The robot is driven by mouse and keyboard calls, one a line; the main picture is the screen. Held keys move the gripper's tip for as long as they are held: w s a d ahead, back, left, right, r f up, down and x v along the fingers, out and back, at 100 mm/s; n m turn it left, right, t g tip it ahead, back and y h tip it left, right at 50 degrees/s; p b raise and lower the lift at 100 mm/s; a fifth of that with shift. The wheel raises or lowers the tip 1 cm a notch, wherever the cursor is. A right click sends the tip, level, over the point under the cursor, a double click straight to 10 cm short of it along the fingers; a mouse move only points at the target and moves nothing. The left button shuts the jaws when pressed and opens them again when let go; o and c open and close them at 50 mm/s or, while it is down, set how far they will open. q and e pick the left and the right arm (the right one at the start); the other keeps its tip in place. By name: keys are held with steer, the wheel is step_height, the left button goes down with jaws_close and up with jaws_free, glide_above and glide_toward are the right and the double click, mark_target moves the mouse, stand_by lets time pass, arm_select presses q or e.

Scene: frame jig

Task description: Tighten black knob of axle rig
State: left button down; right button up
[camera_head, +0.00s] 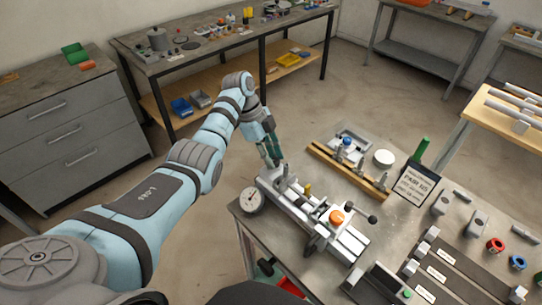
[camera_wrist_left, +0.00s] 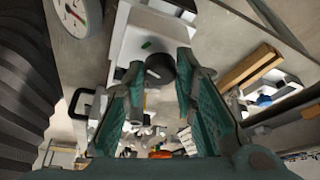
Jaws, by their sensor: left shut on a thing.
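The axle rig (camera_head: 318,222) is a pale metal fixture on the grey workbench, with an orange knob (camera_head: 337,216) near its right end. My left gripper (camera_head: 273,158) reaches down to the rig's far left end. In the left wrist view, the black knob (camera_wrist_left: 160,67) sits between the tips of the two green fingers, and the gripper is shut on it. In the head view the fingers hide this knob. My right gripper is in neither view.
A round dial gauge (camera_head: 252,200) stands close by at the rig's left end. A wooden rail (camera_head: 347,172) lies behind the rig. Open floor lies left of the bench.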

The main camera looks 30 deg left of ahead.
arm_select(q)
steer(key=c, duration=1.7)
jaws_free()
steer(key=shift+o, duration=0.6)
steer(key=shift+d, duration=0.15)
steer(key=v, duration=0.7)
steer(key=shift+r, duration=0.25)
steer(key=shift+f, duration=0.1)
